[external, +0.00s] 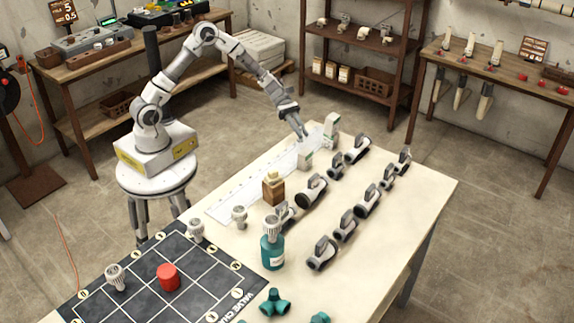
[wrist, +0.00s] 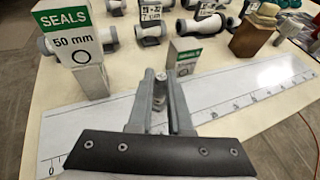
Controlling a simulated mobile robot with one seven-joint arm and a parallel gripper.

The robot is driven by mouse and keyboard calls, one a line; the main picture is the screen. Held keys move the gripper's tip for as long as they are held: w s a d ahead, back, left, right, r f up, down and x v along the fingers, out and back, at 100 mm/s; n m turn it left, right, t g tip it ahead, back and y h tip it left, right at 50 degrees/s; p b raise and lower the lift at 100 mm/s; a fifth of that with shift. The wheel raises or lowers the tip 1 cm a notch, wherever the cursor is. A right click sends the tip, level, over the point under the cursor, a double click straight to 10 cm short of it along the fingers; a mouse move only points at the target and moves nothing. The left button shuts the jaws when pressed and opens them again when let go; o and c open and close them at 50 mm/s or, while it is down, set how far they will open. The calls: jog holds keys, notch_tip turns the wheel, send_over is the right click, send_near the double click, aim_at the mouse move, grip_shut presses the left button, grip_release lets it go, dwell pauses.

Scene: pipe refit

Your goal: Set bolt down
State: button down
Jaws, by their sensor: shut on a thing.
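My gripper (external: 301,134) is low over the far end of the table. In the wrist view my gripper (wrist: 160,84) has its fingers close together on a small grey metal piece, the bolt (wrist: 159,99), mostly hidden between them. A long white ruled board (external: 236,194) lies along the table's left edge; in the wrist view the board (wrist: 232,93) runs beneath the fingers. I cannot tell whether the bolt touches it. The bolt is too small to make out in the external view.
A white-green "SEALS 50 mm" box (wrist: 88,67) stands left of the fingers, and a smaller box (wrist: 183,60) just beyond them. A wooden block (external: 273,190), a teal bottle (external: 272,252) and several grey pipe fittings (external: 313,190) stand on the table. The board's middle is clear.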

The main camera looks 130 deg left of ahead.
jog(key=shift+f+b, duration=0.3)
jog(key=shift+f, duration=1.2)
jog(key=shift+f, duration=0.1)
jog(key=c, duration=0.8)
grip_release()
jog(key=shift+f, duration=0.1)
jog(key=shift+c, duration=0.2)
jog(key=shift+r, duration=0.2)
jog(key=shift+s+a+r, duration=0.15)
jog(key=shift+s, duration=0.15)
jog(key=p+v, duration=0.2)
jog(key=v, duration=0.9)
jog(key=shift+s, duration=0.1)
